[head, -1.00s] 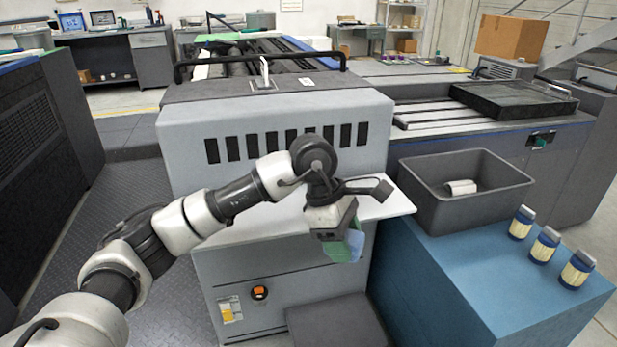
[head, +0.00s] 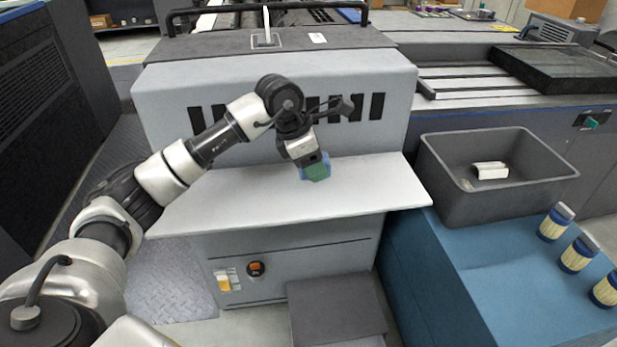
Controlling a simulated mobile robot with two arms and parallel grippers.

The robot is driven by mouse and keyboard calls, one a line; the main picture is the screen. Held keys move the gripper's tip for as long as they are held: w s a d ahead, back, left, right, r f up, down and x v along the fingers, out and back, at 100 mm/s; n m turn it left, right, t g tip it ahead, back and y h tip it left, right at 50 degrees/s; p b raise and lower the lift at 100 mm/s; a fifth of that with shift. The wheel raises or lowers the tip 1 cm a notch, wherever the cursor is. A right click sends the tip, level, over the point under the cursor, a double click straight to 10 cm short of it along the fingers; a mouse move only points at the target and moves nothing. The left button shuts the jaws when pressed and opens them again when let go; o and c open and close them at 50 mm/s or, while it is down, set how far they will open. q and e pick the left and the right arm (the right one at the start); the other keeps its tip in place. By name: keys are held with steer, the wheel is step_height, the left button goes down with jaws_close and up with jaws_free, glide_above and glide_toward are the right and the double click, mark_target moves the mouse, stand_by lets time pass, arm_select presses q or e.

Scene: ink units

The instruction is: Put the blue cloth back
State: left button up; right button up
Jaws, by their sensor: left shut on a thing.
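My left gripper (head: 308,158) points down over the pale shelf (head: 230,200) at the front of the grey machine. The cloth is at the shelf's back half, near the machine's slotted front. I cannot tell whether it touches the shelf or hangs just above it. The gripper hides the cloth's upper part. My right gripper is not in view.
A dark grey bin (head: 455,190) with a white item (head: 490,170) inside stands on the blue cabinet (head: 480,270) at the right. The rest of the shelf is bare. A dark step (head: 338,312) lies below.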

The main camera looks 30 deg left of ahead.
mark_target(309, 187)
arm_select(q)
steer(key=shift+w+a+f, duration=0.3)
steer(key=shift+a+f, duration=0.15)
steer(key=shift+a, duration=0.35)
step_height(309, 187, down, 4)
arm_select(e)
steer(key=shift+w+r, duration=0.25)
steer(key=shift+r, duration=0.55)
arm_select(q)
steer(key=shift+f+b, duration=0.15)
steer(key=shift+b, duration=0.15)
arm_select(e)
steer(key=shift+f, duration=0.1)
arm_select(q)
steer(key=o, duration=0.9)
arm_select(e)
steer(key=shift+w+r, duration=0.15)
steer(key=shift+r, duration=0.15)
